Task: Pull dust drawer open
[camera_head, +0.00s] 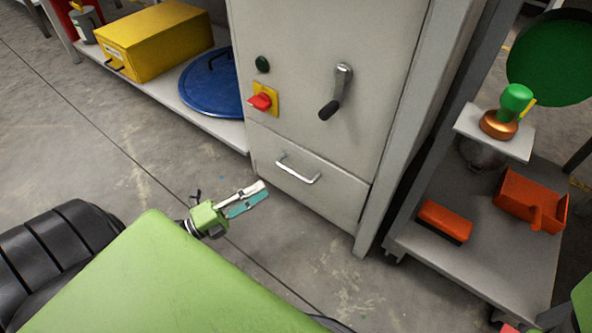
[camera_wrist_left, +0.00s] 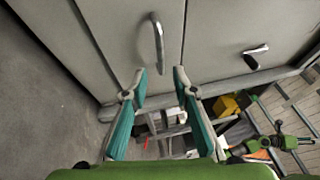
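The dust drawer (camera_head: 314,193) is the grey panel low on the cabinet and looks closed. Its silver bar handle (camera_head: 298,170) is on the front; the handle also shows in the left wrist view (camera_wrist_left: 157,42), just beyond the fingertips. My left gripper (camera_head: 262,192) is left of and a little below the handle in the head view, apart from it. In the left wrist view its two teal-padded fingers (camera_wrist_left: 159,74) are spread with nothing between them. My right gripper is not clearly visible.
Above the drawer are a crank lever (camera_head: 341,92) and a red switch (camera_head: 261,101). A grey cart (camera_head: 470,263) with an orange scoop (camera_head: 532,200) and orange block (camera_head: 445,220) stands right. A yellow box (camera_head: 155,42) is on a low shelf. Floor before the drawer is clear.

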